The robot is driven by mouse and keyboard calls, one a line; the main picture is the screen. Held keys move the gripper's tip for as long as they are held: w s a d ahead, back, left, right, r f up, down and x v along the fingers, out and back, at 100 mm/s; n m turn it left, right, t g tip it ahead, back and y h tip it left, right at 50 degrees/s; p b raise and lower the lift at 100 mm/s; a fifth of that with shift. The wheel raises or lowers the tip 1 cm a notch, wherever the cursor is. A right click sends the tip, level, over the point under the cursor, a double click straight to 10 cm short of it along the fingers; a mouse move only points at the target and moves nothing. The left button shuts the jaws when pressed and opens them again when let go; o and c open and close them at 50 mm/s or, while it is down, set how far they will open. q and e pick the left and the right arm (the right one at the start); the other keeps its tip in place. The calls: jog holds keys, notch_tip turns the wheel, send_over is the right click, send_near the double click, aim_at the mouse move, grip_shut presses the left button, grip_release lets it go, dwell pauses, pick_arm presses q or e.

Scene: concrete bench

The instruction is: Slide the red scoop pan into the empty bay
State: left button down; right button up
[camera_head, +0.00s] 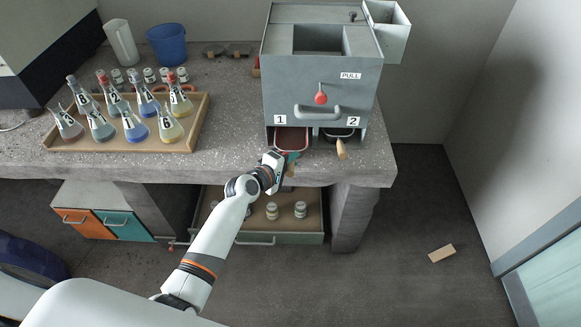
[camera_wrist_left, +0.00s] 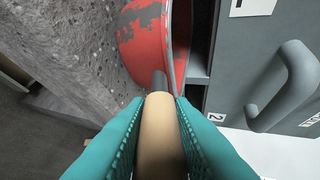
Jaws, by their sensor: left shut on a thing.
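The red scoop pan (camera_head: 291,138) is at the mouth of bay 1, low on the front of the grey machine (camera_head: 288,92). In the left wrist view the worn red pan (camera_wrist_left: 143,42) sits beside the dark opening, close to the stone bench top; how deep it reaches is hidden. My left gripper (camera_head: 290,160) is shut on the pan's wooden handle (camera_wrist_left: 160,135), with its teal fingers (camera_wrist_left: 158,150) on both sides. Bay 2 (camera_head: 340,132) holds a dark pan with a wooden handle (camera_head: 341,149) sticking out. My right gripper is not in view.
A grey bar handle (camera_head: 318,112) and a red knob (camera_head: 321,98) stick out above the bays. A wooden tray (camera_head: 170,147) of several flasks stands left on the bench. An open drawer (camera_head: 285,238) with small jars is below the bench edge.

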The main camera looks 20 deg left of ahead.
aim_at(291, 145)
pick_arm(q)
jog(key=shift+w+a+f+b, duration=0.1)
jog(key=shift+w+a+b, duration=0.2)
jog(key=shift+w+b, duration=0.6)
jog(key=shift+w+a+f+b, duration=0.1)
jog(key=shift+w+a+b, duration=0.3)
jog(key=shift+w, duration=0.9)
jog(key=shift+w+a+b, duration=0.2)
jog(key=shift+w+b, duration=0.5)
jog(key=shift+w, duration=0.4)
jog(key=c, duration=1.2)
grip_release()
jog(key=shift+o, duration=0.2)
jog(key=p+v, duration=0.2)
jog(key=v, duration=1)
jog(key=shift+f, duration=0.1)
